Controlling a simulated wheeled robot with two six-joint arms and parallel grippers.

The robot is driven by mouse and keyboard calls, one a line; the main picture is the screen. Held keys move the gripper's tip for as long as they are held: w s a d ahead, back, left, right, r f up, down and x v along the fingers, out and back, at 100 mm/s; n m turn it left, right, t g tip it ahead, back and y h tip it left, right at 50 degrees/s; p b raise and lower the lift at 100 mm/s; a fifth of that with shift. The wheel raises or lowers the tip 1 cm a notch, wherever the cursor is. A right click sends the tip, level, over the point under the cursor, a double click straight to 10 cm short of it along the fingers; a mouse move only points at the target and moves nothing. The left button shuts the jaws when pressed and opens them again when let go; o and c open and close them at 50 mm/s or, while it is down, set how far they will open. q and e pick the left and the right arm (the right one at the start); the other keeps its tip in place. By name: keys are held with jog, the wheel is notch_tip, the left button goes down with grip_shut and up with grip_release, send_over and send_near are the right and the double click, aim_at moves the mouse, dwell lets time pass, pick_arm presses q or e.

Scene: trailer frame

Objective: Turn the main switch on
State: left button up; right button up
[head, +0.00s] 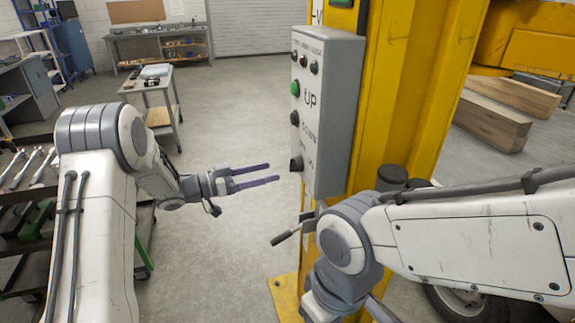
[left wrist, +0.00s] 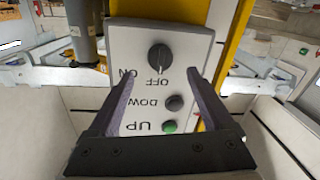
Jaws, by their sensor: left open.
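The main switch is a black rotary knob (head: 296,164) at the bottom of the grey control box (head: 327,120) on the yellow post. In the left wrist view the knob (left wrist: 159,57) appears upside down, with its grip bar upright in line with the OFF label; ON is printed to one side. My left gripper (head: 271,173) is open and empty, pointing at the knob from the left with a small gap. In the left wrist view its fingers (left wrist: 158,88) frame the box face, the knob between and beyond the tips. My right gripper is hidden or outside the view.
Above the knob are a black DOWN button (head: 294,118), a green UP button (head: 295,88) and small lamps. A lever (head: 287,235) juts from the yellow post (head: 400,90) below the box. My right arm crosses the lower right. Open floor (head: 235,110) lies left of the box.

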aim_at(295, 165)
pick_arm(q)
jog(key=p+x, duration=0.1)
jog(key=x, duration=0.6)
jog(key=shift+a, duration=0.1)
grip_shut()
